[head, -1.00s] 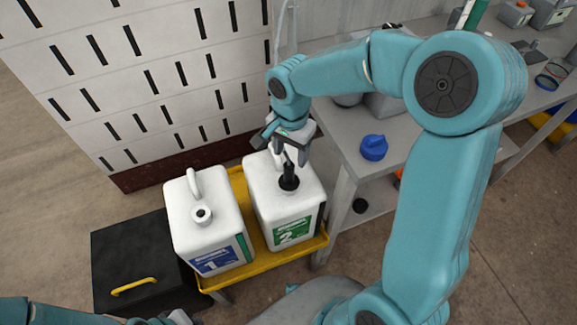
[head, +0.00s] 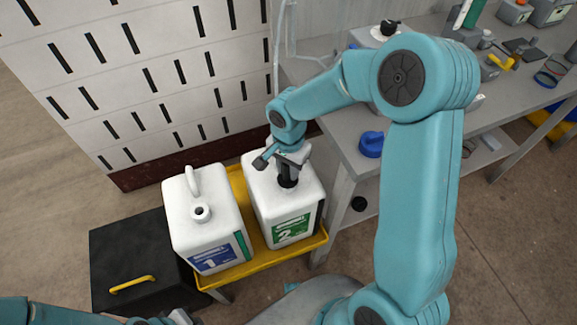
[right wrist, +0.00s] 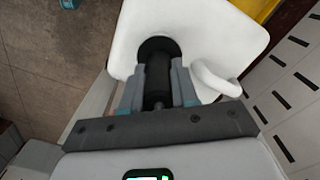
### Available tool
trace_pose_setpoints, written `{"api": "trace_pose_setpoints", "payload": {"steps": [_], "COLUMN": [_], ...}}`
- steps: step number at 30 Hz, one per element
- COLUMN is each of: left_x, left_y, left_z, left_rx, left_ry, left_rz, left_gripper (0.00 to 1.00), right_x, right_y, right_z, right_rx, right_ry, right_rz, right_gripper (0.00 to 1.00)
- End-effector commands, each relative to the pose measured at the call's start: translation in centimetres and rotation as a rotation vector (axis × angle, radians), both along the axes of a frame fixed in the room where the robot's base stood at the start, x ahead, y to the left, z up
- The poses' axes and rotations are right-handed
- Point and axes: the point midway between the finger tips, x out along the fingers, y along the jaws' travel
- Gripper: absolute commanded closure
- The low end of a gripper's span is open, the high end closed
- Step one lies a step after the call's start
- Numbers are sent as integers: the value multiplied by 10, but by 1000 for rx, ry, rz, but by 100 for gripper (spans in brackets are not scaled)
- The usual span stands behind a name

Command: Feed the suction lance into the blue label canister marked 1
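The canister with the blue label marked 1 (head: 205,225) stands upright on the left of the yellow tray, its round top opening (head: 201,213) uncovered and empty. The canister with the green label marked 2 (head: 287,205) stands beside it on the right. The black suction lance (head: 288,178) stands in the opening of canister 2; its lower part is hidden inside. My right gripper (head: 289,170) is at the lance's upper part. In the right wrist view its fingers (right wrist: 158,92) press close on both sides of the lance (right wrist: 158,78). My left gripper (head: 178,318) shows only partly at the bottom edge; its fingers are unclear.
The yellow tray (head: 262,262) carries both canisters. A black box with a yellow handle (head: 133,285) is at the left. A grey table (head: 345,150) with a blue cap (head: 371,144) stands to the right. A slotted white wall (head: 150,70) rises behind.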

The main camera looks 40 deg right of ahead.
Motion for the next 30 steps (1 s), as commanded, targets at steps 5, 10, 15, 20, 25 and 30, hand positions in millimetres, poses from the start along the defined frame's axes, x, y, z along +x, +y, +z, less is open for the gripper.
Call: {"api": "trace_pose_setpoints", "payload": {"steps": [5, 10, 15, 20, 25, 30], "left_x": [0, 0, 0, 0, 0, 0], "left_y": [0, 0, 0, 0, 0, 0], "left_z": [0, 2, 10, 19, 28, 31], "left_rx": [0, 0, 0, 0, 0, 0], "left_ry": [0, 0, 0, 0, 0, 0], "left_rz": [0, 0, 0, 0, 0, 0], "left_gripper": [100, 100, 100, 100, 100, 100], "right_x": [0, 0, 0, 0, 0, 0], "right_y": [0, 0, 0, 0, 0, 0], "right_z": [0, 3, 16, 31, 46, 52], "right_rx": [0, 0, -1, 0, 0, 0], "right_ry": [0, -1, -1, -1, -1, -1], "right_rz": [0, 0, 0, 0, 0, 0], "right_gripper": [100, 100, 100, 100, 100, 100]}}
